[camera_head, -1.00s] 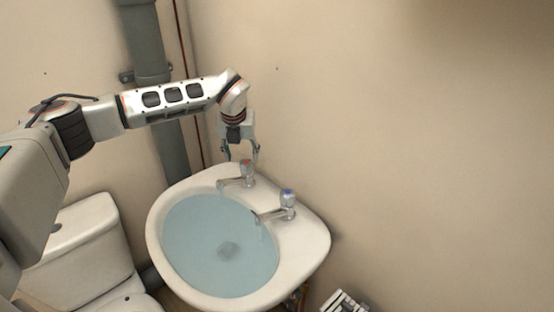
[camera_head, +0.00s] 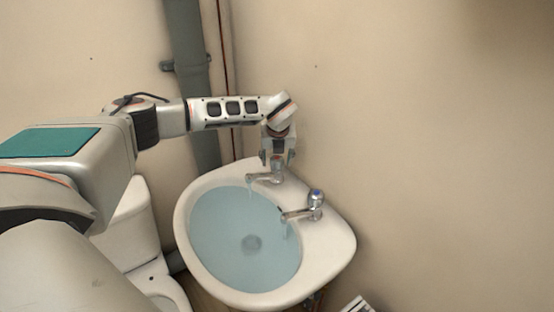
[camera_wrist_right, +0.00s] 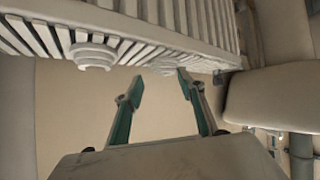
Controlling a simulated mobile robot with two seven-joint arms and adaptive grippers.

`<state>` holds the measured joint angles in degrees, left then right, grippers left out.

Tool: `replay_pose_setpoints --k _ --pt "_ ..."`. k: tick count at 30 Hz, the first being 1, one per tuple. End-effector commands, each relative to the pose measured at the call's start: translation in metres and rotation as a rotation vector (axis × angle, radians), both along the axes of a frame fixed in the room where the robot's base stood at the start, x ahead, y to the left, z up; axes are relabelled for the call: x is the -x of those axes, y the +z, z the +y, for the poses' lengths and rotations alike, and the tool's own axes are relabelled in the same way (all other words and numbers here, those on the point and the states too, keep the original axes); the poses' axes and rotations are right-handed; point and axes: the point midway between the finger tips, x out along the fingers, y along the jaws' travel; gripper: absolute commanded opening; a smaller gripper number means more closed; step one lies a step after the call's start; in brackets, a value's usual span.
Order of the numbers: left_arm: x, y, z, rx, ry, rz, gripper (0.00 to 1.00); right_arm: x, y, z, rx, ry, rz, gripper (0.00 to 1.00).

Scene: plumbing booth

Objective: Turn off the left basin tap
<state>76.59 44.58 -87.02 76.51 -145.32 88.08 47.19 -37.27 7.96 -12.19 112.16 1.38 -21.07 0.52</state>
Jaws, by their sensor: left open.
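The left basin tap (camera_head: 268,177) is chrome with a red-marked top, at the back of the white basin (camera_head: 325,250). A thin stream seems to fall from its spout. My left gripper (camera_head: 278,164) points down over this tap, open, with its fingers on either side of the tap's head. I cannot tell whether they touch it. The right tap (camera_head: 315,203) has a blue top, and water seems to run from it too. My right gripper (camera_wrist_right: 160,76) shows in the right wrist view, open and empty.
The basin holds bluish water (camera_head: 235,230). A white toilet (camera_head: 130,235) stands left of the basin. A grey pipe (camera_head: 187,50) runs up the wall behind my left arm. A white slatted radiator (camera_wrist_right: 140,35) is close ahead of my right gripper.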

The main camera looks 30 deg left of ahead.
Motion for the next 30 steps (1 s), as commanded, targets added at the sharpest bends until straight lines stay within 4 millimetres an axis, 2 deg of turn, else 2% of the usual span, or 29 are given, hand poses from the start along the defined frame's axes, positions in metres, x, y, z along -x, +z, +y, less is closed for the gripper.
replay_pose_setpoints --k 7,11,12,23,30 --pt "-0.0004 -0.0007 0.0002 0.0 0.0 0.0 0.5 -0.002 0.0027 0.0001 -0.001 0.0 -0.006 0.39" --pt "-0.0004 -0.0006 0.0001 0.0 0.0 0.0 0.16 -0.0029 0.0045 0.0003 -0.001 0.001 -0.009 0.39" --pt "-0.0003 -0.0006 0.0002 0.0 0.0 0.0 0.11 -0.0031 0.0047 0.0003 -0.002 0.001 -0.01 0.39" --pt "0.0002 -0.0002 0.0008 0.0 -0.035 0.001 0.11 -0.003 0.0051 0.0002 -0.001 0.001 -0.009 0.39" --pt "0.0008 -0.0004 0.0019 0.0 -0.168 0.001 0.11 -0.0021 0.0051 -0.0001 0.0 0.0 -0.005 0.39"
